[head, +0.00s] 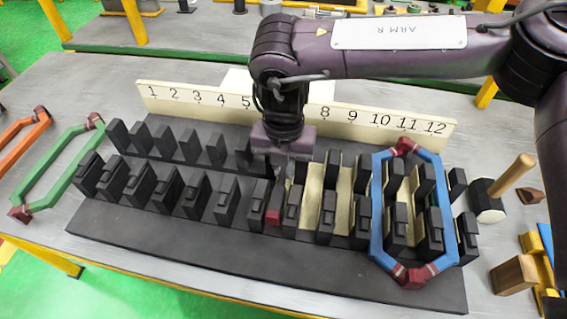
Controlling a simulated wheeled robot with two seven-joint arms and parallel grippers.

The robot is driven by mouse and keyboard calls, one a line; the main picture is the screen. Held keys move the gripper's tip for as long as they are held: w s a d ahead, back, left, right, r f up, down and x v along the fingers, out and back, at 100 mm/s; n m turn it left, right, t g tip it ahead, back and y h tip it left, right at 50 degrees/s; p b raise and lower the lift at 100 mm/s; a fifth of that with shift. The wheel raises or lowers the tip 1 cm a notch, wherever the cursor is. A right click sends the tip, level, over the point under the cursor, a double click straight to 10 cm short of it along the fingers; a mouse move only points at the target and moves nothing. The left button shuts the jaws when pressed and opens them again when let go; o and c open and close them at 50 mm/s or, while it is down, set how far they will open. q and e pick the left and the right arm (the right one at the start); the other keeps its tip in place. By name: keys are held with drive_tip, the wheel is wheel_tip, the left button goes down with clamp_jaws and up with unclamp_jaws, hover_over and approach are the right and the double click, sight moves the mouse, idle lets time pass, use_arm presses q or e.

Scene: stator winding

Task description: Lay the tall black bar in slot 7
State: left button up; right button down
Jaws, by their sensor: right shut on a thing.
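My right gripper (281,163) comes down from above over the middle of the black stator block (190,245). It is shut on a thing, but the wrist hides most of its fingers. The held thing is dark and hard to tell from the black teeth around it; I take it to be the tall black bar. A small dark red face (273,216) shows just below the gripper, between two front teeth. The cream number board (190,97) stands behind the block; my arm hides its 6 and 7. My left gripper is not in view.
A blue coil (378,205) with dark red ends lies over the right-hand teeth. Cream liners (329,210) show in slots near the gripper's right. Green (62,160) and orange (22,135) coils lie at left. A mallet (487,200) and wooden block (514,275) stand at right.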

sight(284, 169)
drive_tip(key=shift+f+b, duration=0.6)
drive_tip(key=shift+f, duration=0.4)
drive_tip(key=shift+f+b, duration=0.3)
drive_tip(key=shift+f, duration=0.3)
idle(0.5)
drive_tip(key=c, duration=1.4)
unclamp_jaws()
drive_tip(key=shift+r, duration=0.25)
drive_tip(key=shift+r+p, duration=0.5)
drive_tip(key=shift+p, duration=0.1)
drive_tip(key=shift+r, duration=0.1)
